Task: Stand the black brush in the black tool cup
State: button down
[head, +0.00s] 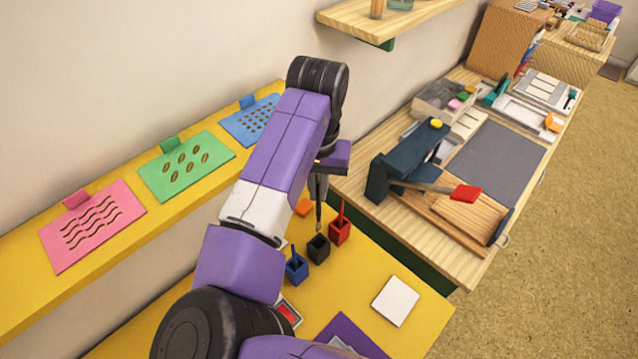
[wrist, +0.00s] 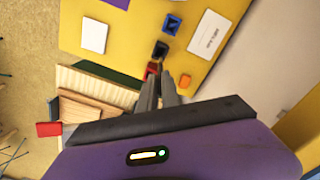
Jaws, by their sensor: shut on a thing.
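The black tool cup (head: 318,250) stands on the yellow table between the blue cup (head: 297,270) and the red cup (head: 339,231). My gripper (head: 318,198) is above the black cup, pointing down, shut on the thin dark brush (head: 318,222). The brush is roughly upright, its lower end at the cup's mouth; I cannot tell whether it is inside or just above. In the wrist view my fingers (wrist: 166,88) reach toward the black cup (wrist: 160,49), and the brush is mostly hidden by them.
The blue and red cups each hold a brush of their own colour, close beside the black cup. A white square (head: 395,301) and an orange piece (head: 304,207) lie on the yellow table. A wooden bench (head: 440,240) with tools is at the right.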

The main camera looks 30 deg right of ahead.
aim_at(319, 204)
jog(key=shift+f+b, duration=2.1)
jog(key=shift+f, duration=0.45)
jog(key=shift+f+b, duration=1.25)
jog(key=shift+f, duration=1.85)
jog(key=c, duration=1.5)
grip_release()
jog(key=shift+r+b, duration=0.45)
jog(key=shift+r, duration=3.5)
